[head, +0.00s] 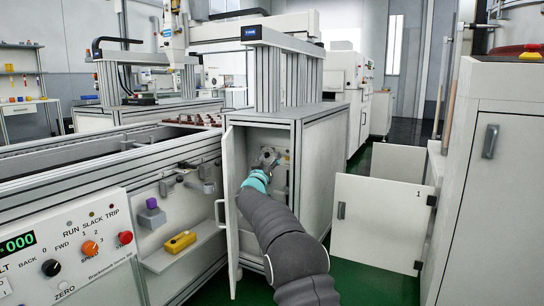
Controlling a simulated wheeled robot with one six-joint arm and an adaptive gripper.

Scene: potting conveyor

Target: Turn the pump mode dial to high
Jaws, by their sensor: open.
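My gripper (268,158) reaches into the open cabinet (306,165) below the gantry. Its jaws are small in view and stand open near the cabinet's inner back panel. A small round grey fitting (287,157) shows just right of the jaws; it may be the pump mode dial, but I cannot read any marking or setting on it. My gripper and arm hide part of the panel. I cannot tell whether the jaws touch anything.
The cabinet's door (228,205) stands open left of my arm. Another open door panel (380,223) marked 1 is at the right. A control panel (75,262) with black, orange and red knobs is lower left. A yellow object (180,242) lies on a shelf. Green floor shows at the right.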

